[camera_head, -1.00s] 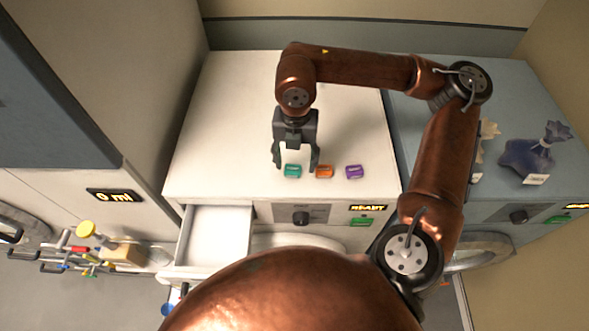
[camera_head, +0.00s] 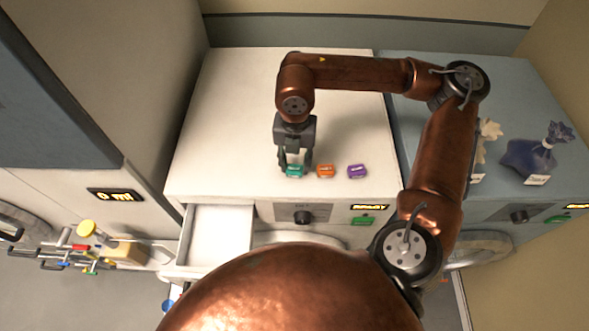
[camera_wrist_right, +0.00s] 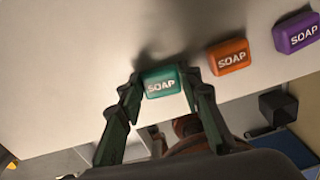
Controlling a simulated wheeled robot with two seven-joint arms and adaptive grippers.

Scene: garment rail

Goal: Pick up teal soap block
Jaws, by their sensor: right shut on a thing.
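The teal soap block (camera_head: 294,171) is on the white machine top near its front edge. My right gripper (camera_head: 295,168) is shut on it, with one finger on each side. In the right wrist view the teal soap block (camera_wrist_right: 161,84), lettered SOAP, sits between the two fingertips of the gripper (camera_wrist_right: 163,90). Whether it is clear of the surface cannot be told. My left gripper is not in view.
An orange soap block (camera_head: 326,171) and a purple one (camera_head: 357,171) lie to the right in a row. An open drawer (camera_head: 222,232) is below the front edge. A dark blue tied bag (camera_head: 535,157) stands on the blue-grey machine (camera_head: 525,95). The white top behind is clear.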

